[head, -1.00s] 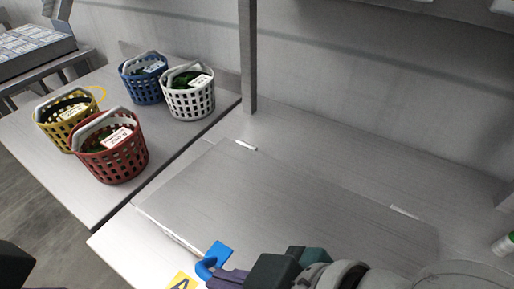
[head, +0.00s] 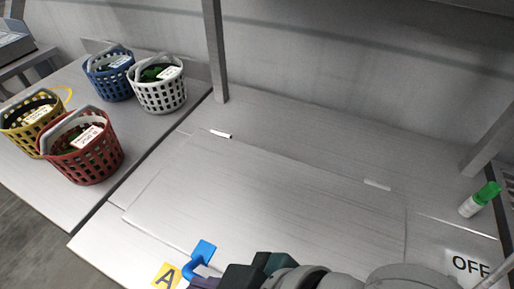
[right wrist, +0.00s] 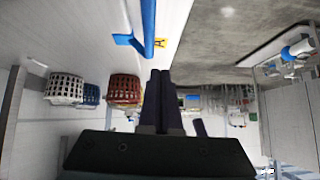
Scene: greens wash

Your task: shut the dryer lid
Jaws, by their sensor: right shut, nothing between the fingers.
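The dryer lid (head: 270,195) is a broad grey metal panel. In the head view it lies flat, level with the counter as far as I can tell. A blue handle (head: 200,258) is at its front edge, and it also shows in the right wrist view (right wrist: 148,28). My right gripper (head: 204,282) is at the bottom of the head view, beside the handle. In the right wrist view its fingers (right wrist: 161,74) are shut and empty, just below the handle; contact cannot be told. My left gripper is out of view.
Red (head: 84,150), yellow (head: 33,122), blue (head: 109,76) and white (head: 158,88) baskets with greens stand on the left table. A yellow "A" label (head: 167,275) is by the handle. A green-capped bottle (head: 480,199) and an "OFF" sign (head: 470,265) are at right.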

